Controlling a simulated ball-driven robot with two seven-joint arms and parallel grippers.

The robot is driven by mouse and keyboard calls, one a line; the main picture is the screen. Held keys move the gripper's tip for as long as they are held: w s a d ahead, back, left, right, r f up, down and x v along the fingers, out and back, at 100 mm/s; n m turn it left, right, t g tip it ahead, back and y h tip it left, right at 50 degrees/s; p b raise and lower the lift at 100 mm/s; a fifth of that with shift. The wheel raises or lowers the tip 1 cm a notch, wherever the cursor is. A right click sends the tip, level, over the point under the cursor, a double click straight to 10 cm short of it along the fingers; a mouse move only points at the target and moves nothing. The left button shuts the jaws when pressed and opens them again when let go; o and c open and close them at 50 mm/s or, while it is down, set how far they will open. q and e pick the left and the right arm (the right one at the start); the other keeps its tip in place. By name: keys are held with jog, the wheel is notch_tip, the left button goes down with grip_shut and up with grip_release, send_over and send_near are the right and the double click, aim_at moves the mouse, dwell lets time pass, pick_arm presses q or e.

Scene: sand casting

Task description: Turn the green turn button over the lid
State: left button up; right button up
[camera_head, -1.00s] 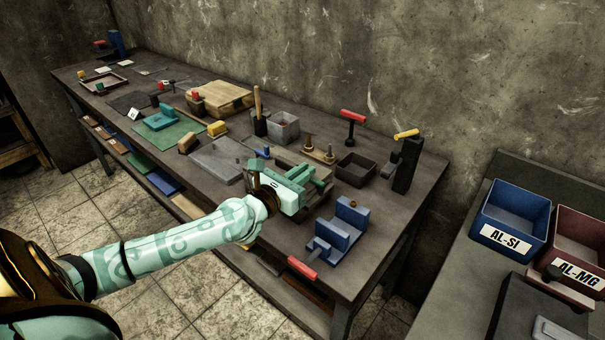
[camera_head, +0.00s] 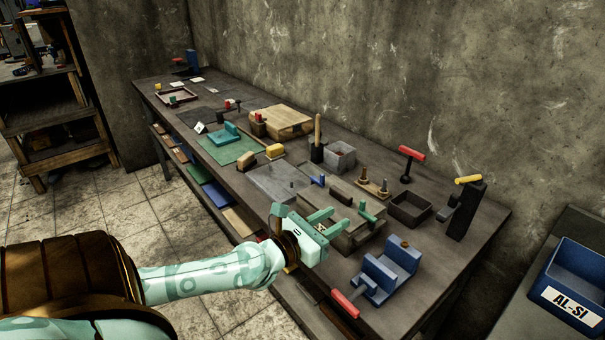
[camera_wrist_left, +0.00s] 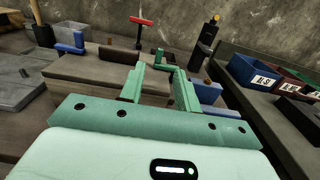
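The green turn button (camera_head: 370,216) sits on the right part of a grey-brown lidded box (camera_head: 345,197) on the bench. In the left wrist view the button (camera_wrist_left: 160,60) shows just beyond the fingertips, with the lid (camera_wrist_left: 92,68) below and to its left. My left gripper (camera_head: 339,217) is open, its two green fingers pointing at the button from the near side. In the left wrist view the gap between the fingers (camera_wrist_left: 158,72) is empty, and the fingers appear apart from the button. My right gripper is out of view.
A blue vise (camera_head: 388,270) with a red handle stands at the near right of the box. A dark open tray (camera_head: 410,208), a red-handled tool (camera_head: 411,154) and brass pins (camera_head: 374,186) stand behind it. A flat grey plate (camera_head: 275,180) lies to its left.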

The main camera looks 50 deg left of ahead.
pick_arm(q)
jog(key=s+b, duration=0.1)
jog(key=s, duration=0.7)
jog(key=shift+s+a, duration=0.25)
jog(key=shift+a, duration=0.1)
